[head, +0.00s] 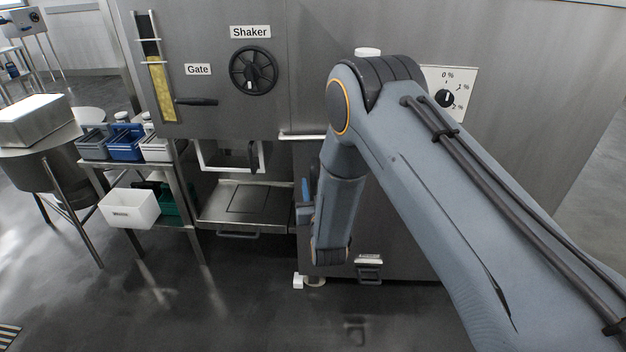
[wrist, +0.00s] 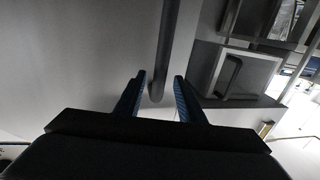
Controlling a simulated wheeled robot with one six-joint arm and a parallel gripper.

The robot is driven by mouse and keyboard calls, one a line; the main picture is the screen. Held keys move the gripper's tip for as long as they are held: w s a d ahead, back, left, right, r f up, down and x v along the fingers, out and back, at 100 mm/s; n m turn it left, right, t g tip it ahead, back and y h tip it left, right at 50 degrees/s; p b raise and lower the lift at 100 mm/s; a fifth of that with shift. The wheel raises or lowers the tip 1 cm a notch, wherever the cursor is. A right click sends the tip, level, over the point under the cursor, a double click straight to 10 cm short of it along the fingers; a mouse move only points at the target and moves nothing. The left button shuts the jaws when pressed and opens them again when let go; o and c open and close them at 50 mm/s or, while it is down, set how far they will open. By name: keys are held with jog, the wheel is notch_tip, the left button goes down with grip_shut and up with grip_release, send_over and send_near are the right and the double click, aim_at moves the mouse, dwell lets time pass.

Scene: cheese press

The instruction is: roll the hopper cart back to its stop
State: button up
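No cart with wheels shows plainly, and I cannot tell which part is the hopper cart. A low steel platform with a front handle (head: 240,208) sits under the machine, left of my arm. A pale horizontal bar (head: 303,137) sticks out at the machine front, just left of my arm's elbow. My gripper (head: 304,198) hangs low before the machine, mostly hidden by my wrist. In the wrist view my gripper (wrist: 158,92) is open, blue fingers apart. A grey bar (wrist: 172,50) shows between or beyond them, with a gap each side; I cannot tell its depth.
The steel machine front carries a Shaker dial (head: 253,70), a Gate lever (head: 196,102) and a percent knob (head: 446,98). A steel side table (head: 170,165) with several bins stands left, beside a round vat (head: 40,170). The floor in front is clear.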

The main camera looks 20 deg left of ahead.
aim_at(313, 182)
jog(key=shift+x, duration=1.6)
jog(key=shift+c, duration=0.2)
grip_shut()
